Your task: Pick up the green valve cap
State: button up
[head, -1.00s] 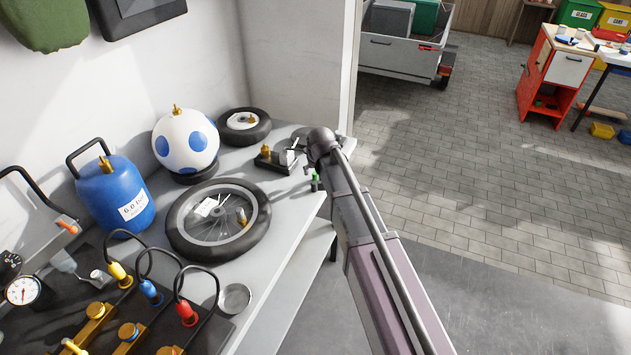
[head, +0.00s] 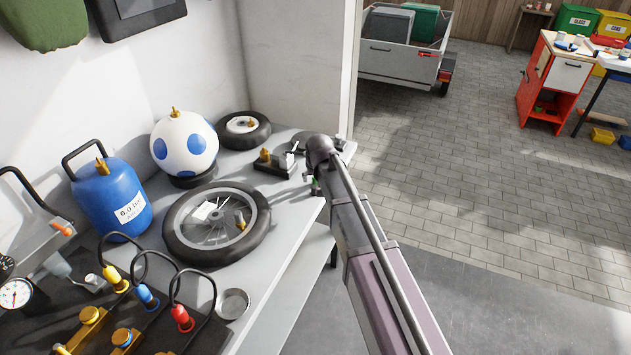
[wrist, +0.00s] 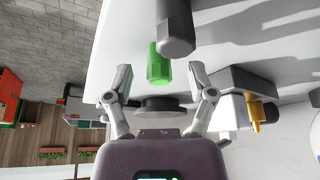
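The green valve cap (wrist: 159,66) shows in the wrist view close beyond my gripper, near the bench edge. A dark grey faceted piece (wrist: 176,32) is right beside it; I cannot tell if they are joined. My gripper (wrist: 160,76) has its two fingers spread, one on each side of the cap's line, with a visible gap to the cap on both sides. In the head view only a small bit of the green cap (head: 314,181) shows by the bench's right edge, mostly hidden by my arm.
A black block with a brass valve (head: 265,156) stands left of my gripper on the grey bench (head: 285,228). A spoked wheel (head: 175,232), a spotted ball (head: 184,150), a small tyre (head: 243,138) and a blue tank (head: 112,196) occupy the bench. Open floor lies right.

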jog(key=c, duration=0.7)
jog(key=shift+c, duration=0.2)
jog(key=shift+r, duration=0.15)
notch_tip(320, 180, up, 3)
jog(key=p, duration=0.3)
jog(key=shift+f, duration=0.2)
jog(key=s+d+r+p, duration=0.1)
jog(key=s+d, duration=0.2)
jog(key=s, duration=0.4)
jog(key=s+d+r+p, duration=0.1)
jog(key=s+d, duration=0.3)
jog(key=s, duration=0.3)
jog(key=shift+s, duration=0.25)
